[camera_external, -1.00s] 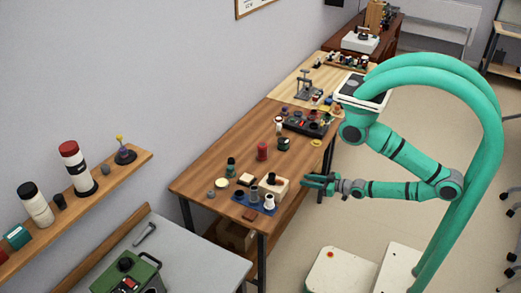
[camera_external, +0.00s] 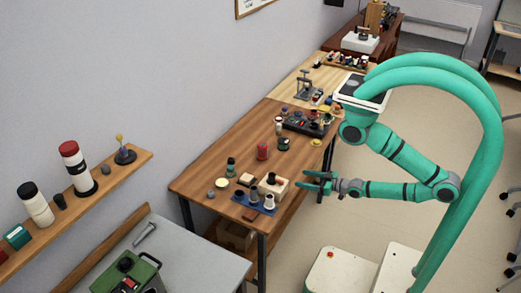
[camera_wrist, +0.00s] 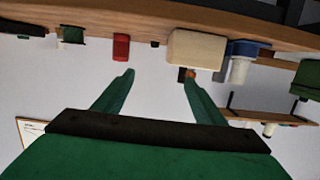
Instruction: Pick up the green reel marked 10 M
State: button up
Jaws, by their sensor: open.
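No "10 M" marking is readable. In the external view a dark green reel-like piece (camera_external: 283,144) stands on the wooden table beyond a red reel (camera_external: 262,152). Another green upright piece (camera_external: 231,164) stands near the table's wall side. The wrist view, which looks inverted, shows a green piece (camera_wrist: 73,35) left of the red reel (camera_wrist: 121,47); I cannot tell for sure which it is. My gripper (camera_external: 306,180) is open and empty, off the table's front edge. Its two green fingers (camera_wrist: 158,74) point towards the table and touch nothing.
A pale block (camera_external: 274,186) and a blue tray (camera_external: 242,198) with spools stand at the table's near end; the block (camera_wrist: 195,50) lies almost straight ahead in the wrist view. A black rack (camera_external: 303,128) is farther back. A wall shelf (camera_external: 110,180) is at left.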

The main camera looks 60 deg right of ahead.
jog(key=w+a+r+t+y, duration=0.2)
jog(key=w+a+r+t, duration=0.1)
jog(key=w+r, duration=0.35)
jog(key=w+a+r+t+y, duration=0.2)
jog(key=w+a+r+y, duration=0.15)
jog(key=w+r, duration=0.35)
jog(key=m+g+h, duration=0.6)
jog(key=g+h, duration=0.3)
jog(key=h, duration=0.5)
send_near(283, 140)
jog(key=w+a, duration=0.1)
jog(key=a, duration=0.1)
jog(key=w+a, duration=0.1)
jog(key=a, duration=0.2)
jog(key=w+a, duration=0.2)
jog(key=shift+a+f, duration=0.35)
jog(key=d+m+g+h, duration=0.1)
jog(key=d, duration=0.1)
jog(key=d+m+g, duration=0.1)
jog(key=d+m, duration=0.1)
jog(key=d, duration=0.1)
jog(key=d+m+g+h, duration=0.1)
jog(key=d, duration=0.1)
jog(key=shift+s+d+f+m+g+h, duration=0.25)
jog(key=shift+d+m+g+h, duration=0.1)
jog(key=shift+d+m+g, duration=0.05)
jog(key=x, duration=1)
jog(key=shift+w+d+f, duration=0.15)
jog(key=shift+d+f, duration=0.05)
jog(key=c, duration=0.9)
